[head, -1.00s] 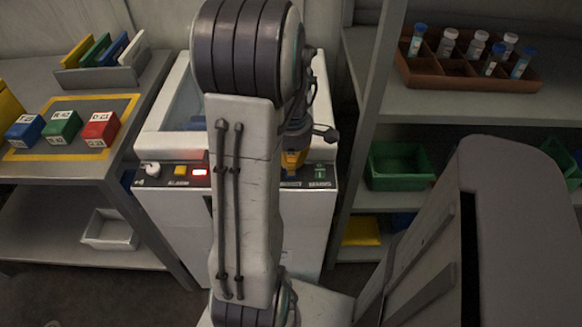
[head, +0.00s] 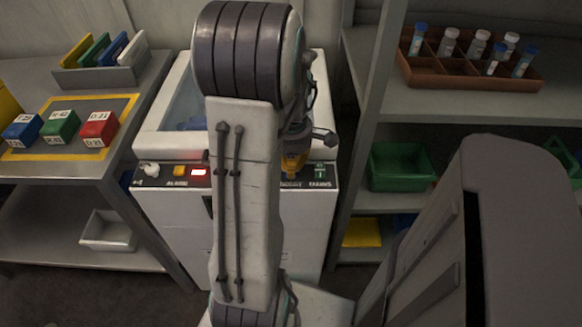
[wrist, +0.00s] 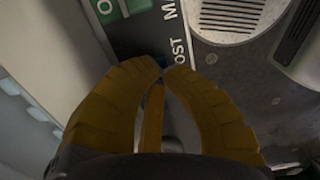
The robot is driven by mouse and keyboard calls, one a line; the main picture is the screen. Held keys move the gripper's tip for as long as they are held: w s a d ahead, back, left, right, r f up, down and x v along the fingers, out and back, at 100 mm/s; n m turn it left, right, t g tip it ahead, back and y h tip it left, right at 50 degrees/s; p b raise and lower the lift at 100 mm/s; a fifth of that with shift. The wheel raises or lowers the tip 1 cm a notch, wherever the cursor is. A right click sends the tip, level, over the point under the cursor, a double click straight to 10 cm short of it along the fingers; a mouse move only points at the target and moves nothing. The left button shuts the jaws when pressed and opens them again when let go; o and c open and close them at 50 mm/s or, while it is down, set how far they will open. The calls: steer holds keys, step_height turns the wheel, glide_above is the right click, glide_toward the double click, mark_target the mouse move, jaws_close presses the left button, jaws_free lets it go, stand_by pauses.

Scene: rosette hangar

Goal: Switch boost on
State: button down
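The control panel (head: 180,172) runs along the front top edge of a white machine (head: 160,225). The BOOST label (head: 291,184) sits left of the green MAINS switch (head: 320,171). My gripper (head: 291,174) points down at the panel just above the BOOST label. In the wrist view its yellow fingertips (wrist: 165,65) come together beside the end of the BOOST label (wrist: 179,48). A small blue patch (wrist: 160,61) shows at the tips, perhaps the boost control. The fingers hide most of it, so its position and contact cannot be told.
A left bench holds coloured blocks (head: 60,127). A right shelf holds a brown vial rack (head: 460,73) and a green bin (head: 400,167).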

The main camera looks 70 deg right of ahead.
steer(key=shift+f+b, duration=0.35)
steer(key=shift+f, duration=0.15)
steer(key=shift+r, duration=0.15)
steer(key=shift+r+p, duration=3)
steer(key=shift+r, duration=0.4)
